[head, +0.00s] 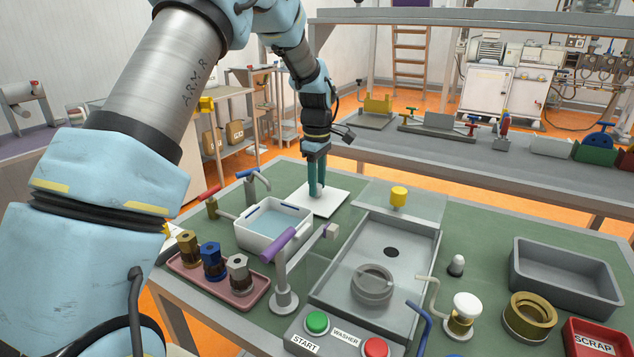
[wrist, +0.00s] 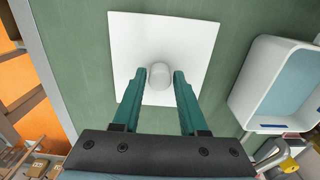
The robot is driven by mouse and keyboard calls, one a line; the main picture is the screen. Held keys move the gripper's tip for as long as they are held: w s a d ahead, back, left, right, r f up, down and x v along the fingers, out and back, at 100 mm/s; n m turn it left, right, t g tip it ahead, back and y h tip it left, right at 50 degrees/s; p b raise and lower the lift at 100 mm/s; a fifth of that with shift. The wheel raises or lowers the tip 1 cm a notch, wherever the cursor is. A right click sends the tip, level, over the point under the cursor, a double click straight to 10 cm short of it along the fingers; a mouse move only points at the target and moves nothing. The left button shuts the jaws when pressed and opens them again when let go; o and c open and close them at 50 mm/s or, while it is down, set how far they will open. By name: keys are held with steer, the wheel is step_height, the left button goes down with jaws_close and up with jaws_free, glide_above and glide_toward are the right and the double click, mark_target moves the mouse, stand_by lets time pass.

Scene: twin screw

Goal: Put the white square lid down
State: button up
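The white square lid (head: 330,206) appears to lie flat on the green bench top, behind the white basin (head: 250,238). In the wrist view the lid (wrist: 190,35) shows its pale round knob (wrist: 160,76) in the middle. My gripper (head: 316,190) is above the lid, pointing down. In the wrist view its two teal fingers (wrist: 160,78) stand on either side of the knob, with a thin gap showing at each side. The fingers look open around the knob. The basin is open at the top and holds pale blue liquid.
Right of the lid are a clear panel with a yellow knob (head: 399,196) and a grey washer tray (head: 345,290). A purple-handled lever (head: 280,243) and a pink tray (head: 222,285) of hex parts stand in front. Bare green bench surrounds the lid's far side.

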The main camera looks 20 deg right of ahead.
mark_target(318, 185)
steer(key=shift+o, duration=1.3)
steer(key=shift+r, duration=0.1)
step_height(318, 185, up, 12)
steer(key=b, duration=0.2)
steer(key=shift+s, duration=0.1)
